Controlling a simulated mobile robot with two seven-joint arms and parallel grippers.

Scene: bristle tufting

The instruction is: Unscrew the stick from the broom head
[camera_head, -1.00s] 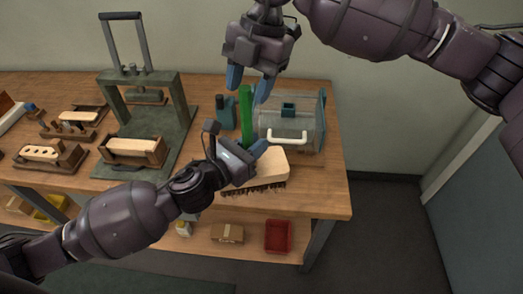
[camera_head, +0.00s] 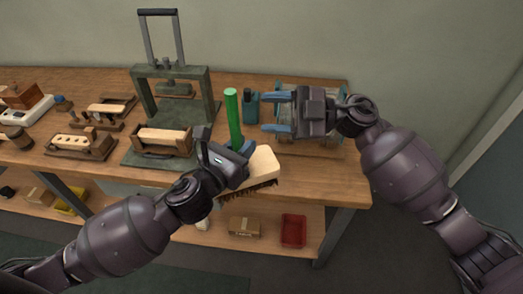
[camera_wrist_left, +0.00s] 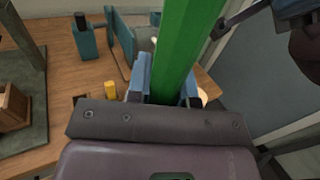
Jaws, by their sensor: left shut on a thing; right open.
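The green stick (camera_head: 233,117) stands nearly upright from the pale wooden broom head (camera_head: 263,166), whose dark bristles point down near the table's front edge. My left gripper (camera_head: 240,150) is shut on the lower part of the stick, just above the broom head. In the left wrist view the stick (camera_wrist_left: 182,45) runs up between the two blue fingers. The broom head is mostly hidden there. My right gripper (camera_head: 268,112) is open and empty, to the right of the stick, with its fingers pointing left toward it and apart from it.
A clear case (camera_head: 285,133) sits behind my right gripper, and a blue-green bottle (camera_head: 250,108) stands behind the stick. A green press (camera_head: 172,90) and wooden block holders fill the left of the table. A red bin (camera_head: 293,231) is on the lower shelf.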

